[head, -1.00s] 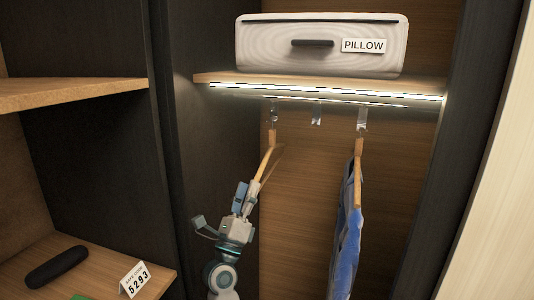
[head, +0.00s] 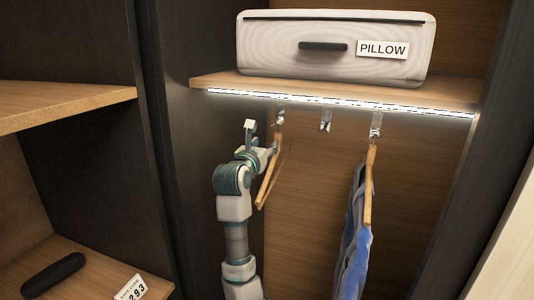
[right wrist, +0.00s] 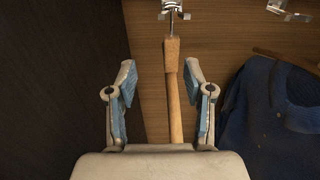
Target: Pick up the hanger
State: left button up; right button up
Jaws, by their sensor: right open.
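The empty wooden hanger (head: 268,182) hangs from a metal hook (head: 280,117) under the shelf in the closet. My right gripper (head: 262,136) is raised beside the upper part of this hanger. In the right wrist view, the hanger's wooden neck and bar (right wrist: 173,90) run between the two open blue-padded fingers (right wrist: 160,95), with a visible gap on each side. A second wooden hanger (head: 369,185) carries a blue garment (head: 352,235) and hangs to the right. My left gripper is not in view.
A pillow box (head: 335,47) stands on the lit shelf (head: 205,81) above. An empty hook (head: 326,121) is between the hangers. A dark wall is close on the left. A lower left shelf holds a black object (head: 53,276) and a number card (head: 130,288).

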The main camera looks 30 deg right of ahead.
aim_at(276, 137)
jog(key=w+d+p, duration=0.1)
jog(key=d, duration=0.1)
jog(key=w+d+p, duration=0.1)
jog(key=d, duration=0.2)
jog(key=w+d+p, duration=0.1)
jog(key=d, duration=0.2)
jog(key=shift+w, duration=0.4)
jog(key=a, duration=0.3)
jog(key=shift+w+a+r, duration=0.25)
jog(key=shift+w+r, duration=0.05)
jog(key=shift+d+f, duration=0.25)
jog(key=shift+d, duration=0.9)
jog(key=c, duration=0.8)
jog(key=shift+s+d+f, duration=0.1)
jog(key=shift+d+f, duration=0.15)
jog(key=shift+d, duration=0.65)
grip_shut()
jog(key=shift+a, duration=0.2)
jog(key=shift+w+a, duration=0.15)
jog(key=shift+w, duration=0.05)
jog(key=shift+s+a+r, duration=0.1)
jog(key=shift+s+a, duration=0.1)
jog(key=shift+a, duration=0.2)
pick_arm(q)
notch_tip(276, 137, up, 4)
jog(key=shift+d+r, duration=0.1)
